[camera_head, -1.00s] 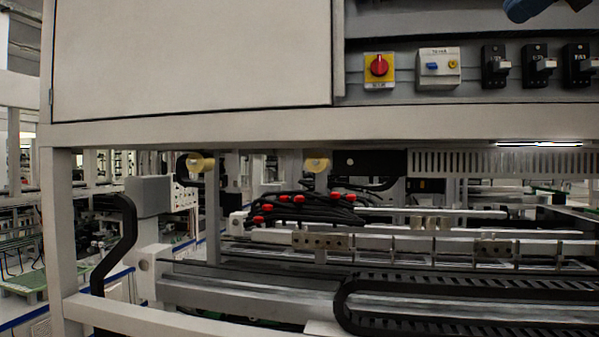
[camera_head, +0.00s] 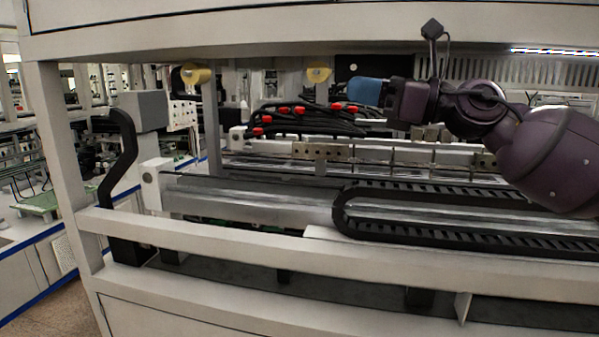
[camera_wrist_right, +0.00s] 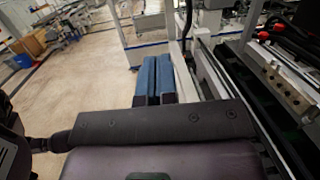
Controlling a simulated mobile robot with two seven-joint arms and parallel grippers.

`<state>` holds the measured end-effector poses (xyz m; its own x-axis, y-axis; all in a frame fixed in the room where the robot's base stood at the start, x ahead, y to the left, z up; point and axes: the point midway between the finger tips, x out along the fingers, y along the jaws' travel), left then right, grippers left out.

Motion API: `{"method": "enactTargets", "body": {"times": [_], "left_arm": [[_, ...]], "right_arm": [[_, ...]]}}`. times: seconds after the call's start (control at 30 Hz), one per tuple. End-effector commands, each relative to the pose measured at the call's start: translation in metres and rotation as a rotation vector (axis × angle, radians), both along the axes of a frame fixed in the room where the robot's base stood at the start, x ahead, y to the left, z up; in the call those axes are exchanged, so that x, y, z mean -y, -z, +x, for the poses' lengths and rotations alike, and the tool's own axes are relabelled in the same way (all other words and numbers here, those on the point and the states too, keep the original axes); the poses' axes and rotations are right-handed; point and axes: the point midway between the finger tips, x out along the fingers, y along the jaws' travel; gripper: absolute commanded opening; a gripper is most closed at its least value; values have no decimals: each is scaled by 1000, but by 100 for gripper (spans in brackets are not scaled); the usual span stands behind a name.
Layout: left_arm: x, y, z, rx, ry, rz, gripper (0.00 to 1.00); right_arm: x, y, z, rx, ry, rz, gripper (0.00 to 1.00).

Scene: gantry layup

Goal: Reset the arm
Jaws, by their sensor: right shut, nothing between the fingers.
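My right arm reaches in from the right in the head view, in front of the gantry. Its gripper (camera_head: 365,90) has blue fingers pointing left, near the bundle of black cables with red ends (camera_head: 300,115). In the right wrist view the two blue fingers (camera_wrist_right: 153,78) lie side by side, shut and with nothing between them. Whether the gripper touches the cables cannot be told from the head view. My left gripper is in neither view.
A pale frame beam (camera_head: 330,255) crosses the front, with an upright post (camera_head: 62,150) at left. A black cable chain (camera_head: 440,232) lies along the rail. Above is the cabinet's lower edge (camera_head: 250,32). Open floor (camera_wrist_right: 75,95) shows left of the fingers in the wrist view.

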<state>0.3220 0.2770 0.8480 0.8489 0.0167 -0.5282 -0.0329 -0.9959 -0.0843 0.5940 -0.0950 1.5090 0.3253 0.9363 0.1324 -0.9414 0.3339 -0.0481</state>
Motion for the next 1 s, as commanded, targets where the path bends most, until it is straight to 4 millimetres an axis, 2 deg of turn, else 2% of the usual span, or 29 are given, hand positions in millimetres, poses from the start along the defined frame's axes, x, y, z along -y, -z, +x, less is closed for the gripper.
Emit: {"method": "enactTargets", "body": {"times": [0.03, 0.17, 0.37, 0.57, 0.73, 0.87, 1.0], "left_arm": [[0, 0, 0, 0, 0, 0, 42], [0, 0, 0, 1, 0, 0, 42], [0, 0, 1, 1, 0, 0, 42], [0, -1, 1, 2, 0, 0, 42], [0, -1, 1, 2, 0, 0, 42], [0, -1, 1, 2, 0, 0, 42], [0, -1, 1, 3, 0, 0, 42]], "right_arm": [[-3, 17, 0, -66, -7, 76, 0], [-2, 48, 1, -239, -1, 287, 0], [13, 100, 3, -513, 48, 614, 0], [41, 161, 2, -794, 145, 943, 0], [72, 221, -6, -1024, 264, 1223, 0], [96, 272, -20, -1192, 377, 1438, 0], [122, 330, -46, -1359, 522, 1665, 0]]}}
